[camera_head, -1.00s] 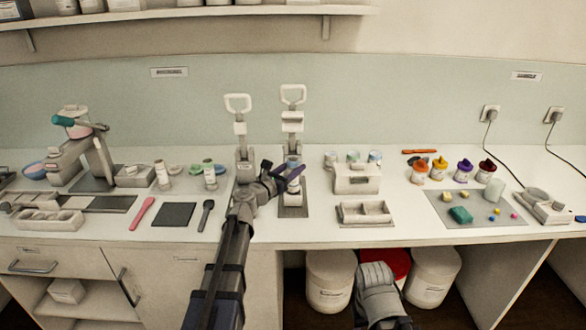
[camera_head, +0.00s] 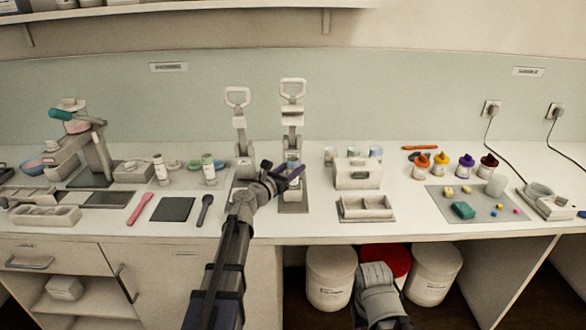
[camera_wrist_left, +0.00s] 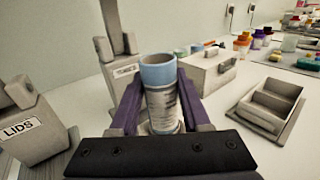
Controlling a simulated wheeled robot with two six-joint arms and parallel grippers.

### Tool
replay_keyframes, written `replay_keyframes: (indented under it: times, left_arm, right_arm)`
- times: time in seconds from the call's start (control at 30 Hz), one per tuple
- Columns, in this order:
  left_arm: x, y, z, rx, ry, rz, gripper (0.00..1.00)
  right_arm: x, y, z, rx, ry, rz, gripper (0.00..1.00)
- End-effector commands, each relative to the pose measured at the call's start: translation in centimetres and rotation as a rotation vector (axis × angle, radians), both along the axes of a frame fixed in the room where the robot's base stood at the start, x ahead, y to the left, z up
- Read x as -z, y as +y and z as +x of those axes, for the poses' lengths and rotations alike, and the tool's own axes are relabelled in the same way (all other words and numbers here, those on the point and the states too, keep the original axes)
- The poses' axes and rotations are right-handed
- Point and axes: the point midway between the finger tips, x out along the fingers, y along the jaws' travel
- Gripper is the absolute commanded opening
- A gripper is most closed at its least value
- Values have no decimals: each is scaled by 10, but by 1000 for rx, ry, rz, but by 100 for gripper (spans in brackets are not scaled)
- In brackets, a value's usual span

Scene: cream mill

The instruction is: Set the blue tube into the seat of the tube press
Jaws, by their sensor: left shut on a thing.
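The blue tube (camera_wrist_left: 161,100) has a light blue rim and a pale printed label. In the left wrist view it stands nearly upright between the purple fingers of my left gripper (camera_wrist_left: 158,112), which is shut on it. In the head view, my left gripper (camera_head: 291,174) is at the front of the tube press (camera_head: 292,116), the right one of two white lever presses. Its "TUBES" label shows behind the tube in the wrist view (camera_wrist_left: 125,71). The tube and gripper hide the seat, so I cannot tell whether the tube's bottom touches it. My right gripper's fingers are not in view.
The lids press (camera_head: 239,130) stands close on the left. A dark square mat (camera_head: 173,209) and a black spatula (camera_head: 204,210) lie left of my arm.

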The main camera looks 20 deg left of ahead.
Motion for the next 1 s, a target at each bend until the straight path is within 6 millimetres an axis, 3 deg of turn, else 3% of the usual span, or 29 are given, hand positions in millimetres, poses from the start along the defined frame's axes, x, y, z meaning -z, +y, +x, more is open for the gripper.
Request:
replay_keyframes:
  times: [1.0]
  left_arm:
    - [15, 0, 0, 0, 0, 0, 0]
  right_arm:
    - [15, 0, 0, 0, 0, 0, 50]
